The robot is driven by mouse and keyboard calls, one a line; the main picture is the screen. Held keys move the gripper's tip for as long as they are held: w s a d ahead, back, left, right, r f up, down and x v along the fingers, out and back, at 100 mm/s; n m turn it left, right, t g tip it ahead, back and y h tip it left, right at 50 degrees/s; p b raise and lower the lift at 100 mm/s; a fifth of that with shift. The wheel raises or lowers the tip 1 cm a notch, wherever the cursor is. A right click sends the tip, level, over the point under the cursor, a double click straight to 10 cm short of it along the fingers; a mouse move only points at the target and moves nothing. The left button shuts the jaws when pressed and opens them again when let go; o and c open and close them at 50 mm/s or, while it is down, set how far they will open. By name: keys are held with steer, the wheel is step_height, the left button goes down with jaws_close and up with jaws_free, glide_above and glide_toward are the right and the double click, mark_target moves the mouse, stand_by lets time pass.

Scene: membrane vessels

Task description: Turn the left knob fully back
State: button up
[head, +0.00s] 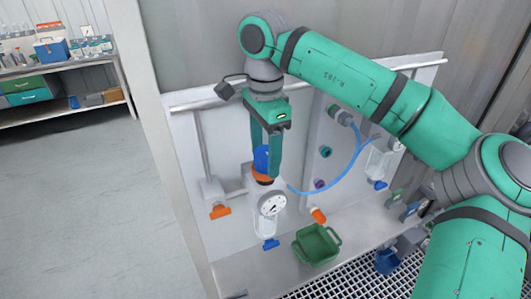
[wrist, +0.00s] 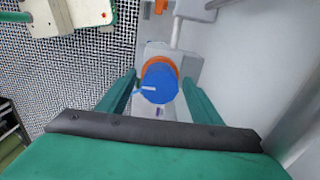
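A round blue knob (head: 261,157) with an orange collar (head: 264,180) sits on the grey panel, above a round white gauge (head: 271,204). In the wrist view the blue knob (wrist: 158,86) has a white pointer mark directed to the left, and the orange collar (wrist: 160,62) shows behind it. My gripper (head: 266,164) points down with one finger on each side of the knob. In the wrist view a narrow gap shows between the knob and each finger of my gripper (wrist: 160,78). Part of the knob is hidden by the fingers in the head view.
An orange valve handle (head: 220,211) is at the left on a vertical pipe. A green tray (head: 317,245) stands on the ledge below right. A blue hose (head: 350,165) curves across the panel to the right. Clear vessels hang on the panel. The floor at left is clear.

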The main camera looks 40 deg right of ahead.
mark_target(265, 150)
step_height(265, 150, up, 11)
steer(key=shift+f, duration=0.1)
stand_by(0.7)
stand_by(0.5)
